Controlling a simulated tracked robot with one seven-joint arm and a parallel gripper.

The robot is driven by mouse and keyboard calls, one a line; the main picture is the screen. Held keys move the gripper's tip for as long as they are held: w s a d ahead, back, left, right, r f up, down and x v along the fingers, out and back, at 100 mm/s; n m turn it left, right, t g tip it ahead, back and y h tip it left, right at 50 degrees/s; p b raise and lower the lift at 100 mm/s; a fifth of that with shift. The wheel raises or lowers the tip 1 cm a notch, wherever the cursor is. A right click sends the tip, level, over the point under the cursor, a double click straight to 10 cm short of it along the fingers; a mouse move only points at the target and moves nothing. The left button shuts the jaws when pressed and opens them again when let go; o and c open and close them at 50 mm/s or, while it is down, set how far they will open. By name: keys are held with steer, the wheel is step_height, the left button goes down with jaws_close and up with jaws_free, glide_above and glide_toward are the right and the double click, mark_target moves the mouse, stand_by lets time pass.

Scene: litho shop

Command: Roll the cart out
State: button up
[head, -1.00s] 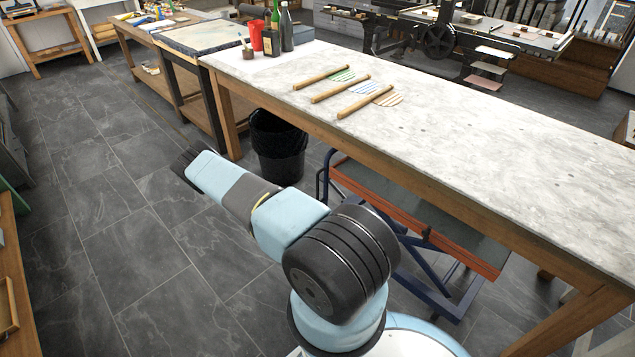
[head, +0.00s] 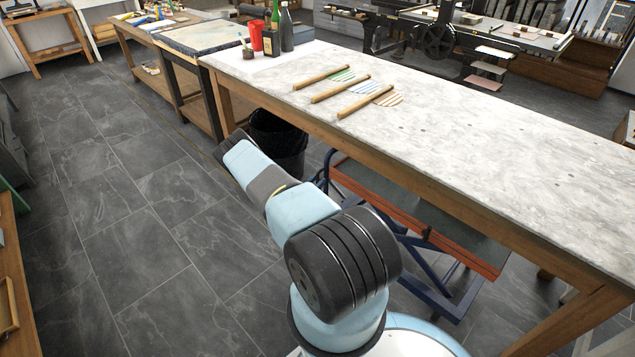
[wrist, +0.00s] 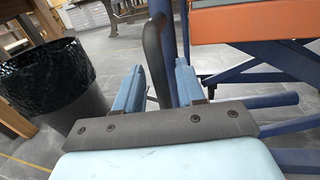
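The cart (head: 425,219) stands under the stone-topped table in the head view, with an orange-edged platform and a blue frame. Its upright tube handle is at its left end. In the wrist view the cart's orange edge (wrist: 250,22) is at upper right, and the dark curved handle (wrist: 154,60) rises ahead, between the lines of the two fingers. My gripper (wrist: 159,66) is open, with its fingers apart and pointing toward the handle. I cannot tell whether the handle is within the fingers or just beyond them. The head view shows mainly the back of my wrist; the fingers are hidden.
A black bin (head: 278,150) stands under the table, left of the cart; it is close at left in the wrist view (wrist: 45,85). The table (head: 440,130) overhangs the cart and carries wooden-handled tools and bottles. The tiled floor at left is clear.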

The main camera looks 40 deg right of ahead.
steer(key=shift+d, duration=0.2)
steer(key=shift+c, duration=0.5)
jaws_close()
